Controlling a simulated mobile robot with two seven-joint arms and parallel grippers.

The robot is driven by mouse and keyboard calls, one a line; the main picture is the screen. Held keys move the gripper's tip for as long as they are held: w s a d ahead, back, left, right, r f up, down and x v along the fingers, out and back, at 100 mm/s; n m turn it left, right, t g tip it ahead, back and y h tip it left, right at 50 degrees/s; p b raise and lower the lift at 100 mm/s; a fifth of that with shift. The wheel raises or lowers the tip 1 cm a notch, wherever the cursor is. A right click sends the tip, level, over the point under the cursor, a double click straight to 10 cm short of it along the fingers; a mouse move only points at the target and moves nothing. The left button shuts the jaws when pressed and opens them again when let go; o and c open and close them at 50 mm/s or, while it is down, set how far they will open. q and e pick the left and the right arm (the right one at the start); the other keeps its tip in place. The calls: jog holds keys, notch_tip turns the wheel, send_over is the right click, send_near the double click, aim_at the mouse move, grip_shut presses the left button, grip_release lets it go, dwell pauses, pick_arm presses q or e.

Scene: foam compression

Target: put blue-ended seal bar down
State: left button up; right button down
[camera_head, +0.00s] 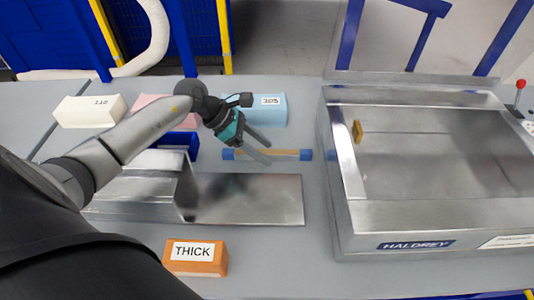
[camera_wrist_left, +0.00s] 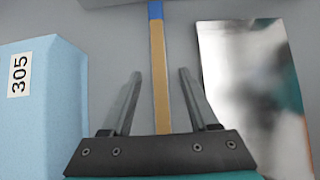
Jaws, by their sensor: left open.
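The blue-ended seal bar (camera_head: 289,154), tan in the middle with blue ends, lies flat on the grey table, just behind a flat metal plate. It also shows in the left wrist view (camera_wrist_left: 159,65), running between the fingers with clear gaps on both sides. My left gripper (camera_head: 267,149) is open and empty over the bar; in the left wrist view its fingers (camera_wrist_left: 160,74) are spread. Its exact height above the bar cannot be told. The bar's near end is hidden behind the gripper body in the wrist view. My right gripper is not in view.
A light blue block marked 305 (camera_head: 270,110) stands behind the bar. The metal plate (camera_head: 250,205) lies in front. A large metal HALDREY machine (camera_head: 345,215) stands to the right. An orange THICK block (camera_head: 196,262) is at the front, and white (camera_head: 90,115) and pink blocks are at left.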

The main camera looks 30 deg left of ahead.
pick_arm(q)
grip_shut()
dwell(0.5)
